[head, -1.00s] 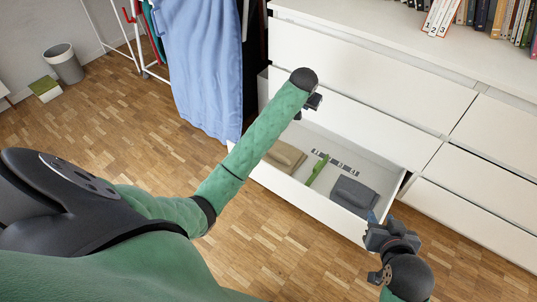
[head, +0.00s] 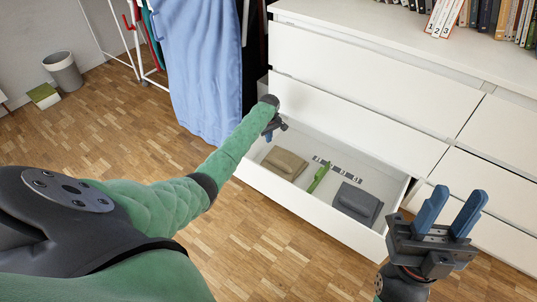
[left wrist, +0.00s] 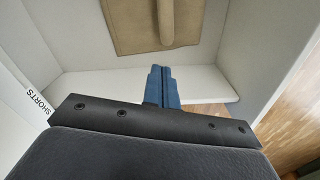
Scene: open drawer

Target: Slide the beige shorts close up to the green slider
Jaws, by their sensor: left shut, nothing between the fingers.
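The beige shorts (head: 285,163) lie folded flat in the left part of the open drawer. They also show at the top of the left wrist view (left wrist: 140,28). The green slider (head: 319,178) lies to their right on the drawer floor, with a gap between. My left gripper (head: 269,137) is at the drawer's left end, left of the shorts, its blue fingers together and empty. In the left wrist view its fingers (left wrist: 161,85) stop short of the shorts. My right gripper (head: 449,214) is outside the drawer at the right, fingers apart and empty.
The white drawer (head: 300,212) also holds folded dark grey clothing (head: 357,203) right of the slider and a numbered strip (head: 340,171) behind. Blue cloth (head: 200,70) hangs at the left. Closed drawer fronts rise behind.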

